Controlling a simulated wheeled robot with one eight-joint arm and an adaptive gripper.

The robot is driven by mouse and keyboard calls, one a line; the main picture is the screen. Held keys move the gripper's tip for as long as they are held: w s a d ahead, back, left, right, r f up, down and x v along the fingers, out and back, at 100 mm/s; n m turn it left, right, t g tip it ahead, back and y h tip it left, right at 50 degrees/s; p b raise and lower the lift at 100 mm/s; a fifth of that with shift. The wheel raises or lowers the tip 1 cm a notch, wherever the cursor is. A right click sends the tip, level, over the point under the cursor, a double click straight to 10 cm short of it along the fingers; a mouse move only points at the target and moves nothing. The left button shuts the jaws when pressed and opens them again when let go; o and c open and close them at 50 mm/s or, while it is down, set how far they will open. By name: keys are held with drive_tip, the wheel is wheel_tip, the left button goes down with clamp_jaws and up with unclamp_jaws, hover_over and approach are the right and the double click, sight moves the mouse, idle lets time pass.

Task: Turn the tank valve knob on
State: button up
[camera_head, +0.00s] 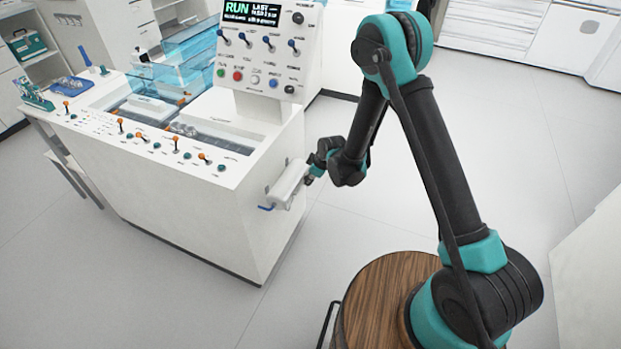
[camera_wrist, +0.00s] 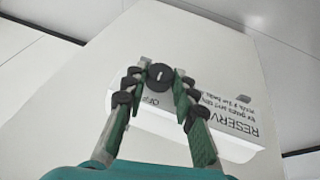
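The tank valve knob (camera_wrist: 160,76) is round and black with a pale pointer mark, on a white panel in the wrist view. Whether a fingertip touches the knob is not clear. In the head view my gripper (camera_head: 312,173) is at the white reservoir box (camera_head: 288,183) on the bench's right side. The knob is hidden there.
The white bench (camera_head: 195,200) carries rows of switches and an upright control panel (camera_head: 262,50) with a lit RUN display. The floor right of the bench is clear.

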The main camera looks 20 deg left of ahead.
clamp_jaws()
drive_tip(key=shift+g, duration=0.3)
drive_tip(key=g, duration=0.2)
drive_tip(key=w+m+g, duration=0.1)
drive_tip(key=g, duration=0.4)
drive_tip(key=m+g+y, duration=0.1)
drive_tip(key=g, duration=0.1)
drive_tip(key=shift+w+f, duration=0.25)
drive_tip(key=shift+w, duration=0.15)
drive_tip(key=shift+f+m+g+y, duration=0.1)
drive_tip(key=shift+m+g+y, duration=0.25)
drive_tip(key=shift+g, duration=1.05)
